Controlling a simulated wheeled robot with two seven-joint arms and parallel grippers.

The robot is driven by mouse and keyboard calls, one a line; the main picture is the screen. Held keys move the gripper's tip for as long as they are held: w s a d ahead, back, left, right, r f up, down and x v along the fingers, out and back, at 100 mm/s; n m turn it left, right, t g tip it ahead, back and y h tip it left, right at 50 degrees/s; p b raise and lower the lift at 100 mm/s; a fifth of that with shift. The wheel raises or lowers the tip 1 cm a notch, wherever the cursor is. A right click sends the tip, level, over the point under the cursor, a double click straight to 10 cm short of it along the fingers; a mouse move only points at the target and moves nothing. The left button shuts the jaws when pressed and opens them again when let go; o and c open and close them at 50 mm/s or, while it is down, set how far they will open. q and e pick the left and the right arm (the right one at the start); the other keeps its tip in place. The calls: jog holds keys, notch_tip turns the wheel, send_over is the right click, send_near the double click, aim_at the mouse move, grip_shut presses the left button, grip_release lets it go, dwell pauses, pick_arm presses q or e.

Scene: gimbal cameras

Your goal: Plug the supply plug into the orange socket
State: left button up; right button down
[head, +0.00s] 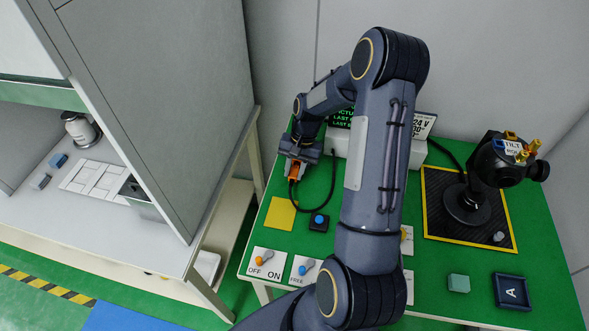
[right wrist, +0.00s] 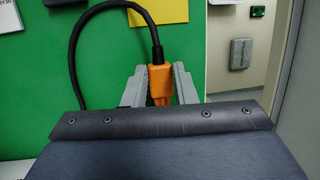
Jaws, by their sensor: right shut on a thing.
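The orange supply plug (head: 294,171) is at the left back part of the green table, with a black cable (right wrist: 76,50) running from its end. My right gripper (head: 297,160) is shut on the plug. In the right wrist view the orange plug (right wrist: 160,84) sits between the two grey fingers (right wrist: 159,74), its cable end towards the yellow square. Small orange and yellow parts (head: 522,154) show on the dark gimbal head (head: 497,164) at the right, beside a TILT label. I cannot tell for certain which is the orange socket. My left gripper is out of view.
My right arm crosses the table's middle and partly hides a white box (head: 338,141) with a display. A yellow square (head: 280,213), a blue button (head: 319,220), switch panels (head: 266,263), a green block (head: 458,283) and a dark tray (head: 511,292) are on the green table (head: 555,240).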

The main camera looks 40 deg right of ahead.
jog(key=shift+w+d, duration=0.2)
dwell(0.5)
jog(key=shift+w+d, duration=0.2)
jog(key=shift+d, duration=0.05)
jog(key=shift+w+d, duration=0.45)
jog(key=shift+d, duration=0.15)
jog(key=c, duration=1.1)
grip_release()
jog(key=b+v, duration=0.1)
jog(key=v, duration=0.6)
jog(key=shift+r, duration=0.4)
jog(key=shift+d, duration=0.1)
